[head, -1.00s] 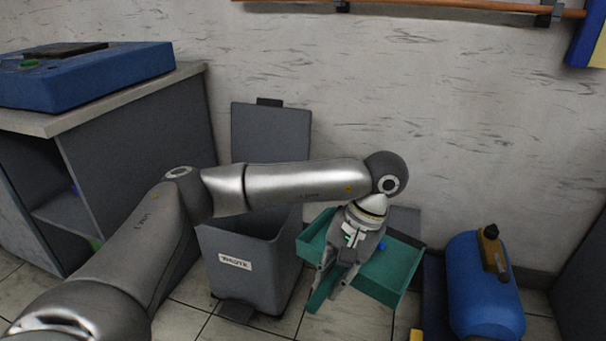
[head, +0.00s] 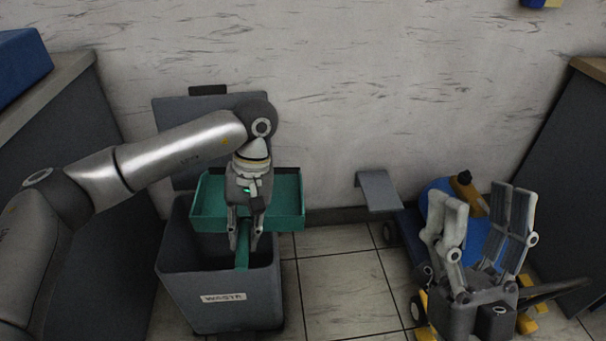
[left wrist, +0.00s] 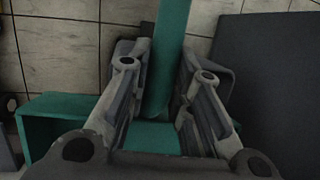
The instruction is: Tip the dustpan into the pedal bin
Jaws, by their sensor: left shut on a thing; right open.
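The teal dustpan (head: 285,204) is in the head view, with its open tray facing up and roughly level. My left gripper (head: 245,246) is shut on the dustpan's handle, which also shows between the fingers in the left wrist view (left wrist: 168,55). The dustpan is above the back part of the grey pedal bin (head: 190,290), overhanging its right side. The bin's lid (head: 170,125) stands open against the wall. I see no contents in the visible part of the tray; my gripper hides its middle. My right gripper (head: 485,215) is open and empty at the right.
A blue tank (head: 437,188) on a wheeled base stands behind my right gripper, with a grey plate (head: 378,190) beside it. A grey cabinet (head: 85,210) is left of the bin, another (head: 570,180) at the far right. Tiled floor (head: 345,285) is clear right of the bin.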

